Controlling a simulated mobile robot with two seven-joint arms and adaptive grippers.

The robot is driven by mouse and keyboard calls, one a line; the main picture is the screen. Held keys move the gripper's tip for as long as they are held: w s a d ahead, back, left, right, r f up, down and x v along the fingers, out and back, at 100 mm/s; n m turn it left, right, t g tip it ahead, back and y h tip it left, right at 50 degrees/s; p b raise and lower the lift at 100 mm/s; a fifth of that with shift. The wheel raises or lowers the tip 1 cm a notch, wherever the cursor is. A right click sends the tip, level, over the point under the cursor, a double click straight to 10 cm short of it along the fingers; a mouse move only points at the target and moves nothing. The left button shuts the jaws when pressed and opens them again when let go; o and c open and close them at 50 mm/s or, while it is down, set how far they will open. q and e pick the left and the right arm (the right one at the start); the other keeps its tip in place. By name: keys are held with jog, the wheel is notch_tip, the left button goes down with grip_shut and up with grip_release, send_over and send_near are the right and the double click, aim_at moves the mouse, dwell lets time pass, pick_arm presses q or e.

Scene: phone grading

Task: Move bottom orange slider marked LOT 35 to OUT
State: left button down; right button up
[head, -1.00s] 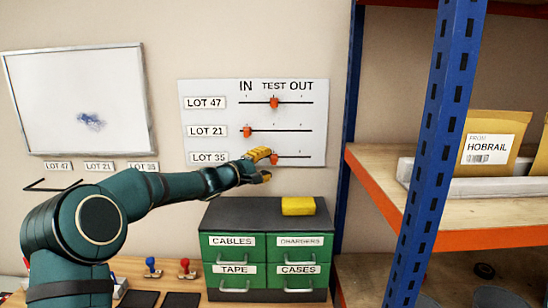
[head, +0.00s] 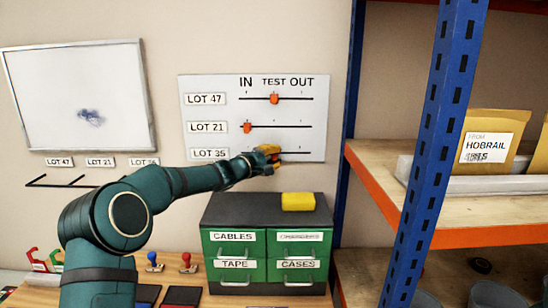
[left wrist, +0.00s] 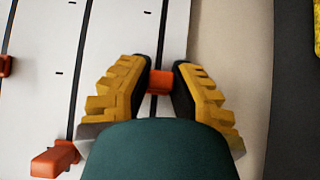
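A white board (head: 222,84) on the wall has three slider lines with IN, TEST and OUT above them. The bottom line is labelled LOT 35 (head: 208,154). Its orange slider (left wrist: 159,77) sits between my left gripper's fingertips in the left wrist view, with both pads against it. In the head view it is near the TEST position and mostly hidden by my left gripper (head: 270,157). The LOT 47 slider (head: 274,98) is at TEST. The LOT 21 slider (head: 247,127) is at IN. My right gripper is not in view.
Below the board stands a green drawer cabinet (head: 210,271) with a yellow block (head: 298,201) on top. A blue shelf post (head: 352,90) rises right of the board. A whiteboard (head: 75,95) and a rack (head: 70,184) are to the left.

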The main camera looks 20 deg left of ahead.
aim_at(310, 153)
pick_arm(q)
jog(key=shift+d, duration=0.1)
jog(key=d+b, duration=0.1)
jog(key=d, duration=0.1)
jog(key=w+d+b, duration=0.1)
jog(key=d+b, duration=0.1)
jog(key=d, duration=0.1)
jog(key=w+d+b, duration=0.1)
jog(key=d+b, duration=0.1)
jog(key=shift+w+d, duration=0.15)
jog(key=shift+d, duration=0.25)
jog(key=shift+r, duration=0.1)
jog(key=c, duration=1.2)
grip_release()
jog(key=shift+c, duration=0.2)
jog(key=o, duration=0.4)
jog(key=shift+d, duration=0.1)
jog(key=shift+w, duration=0.1)
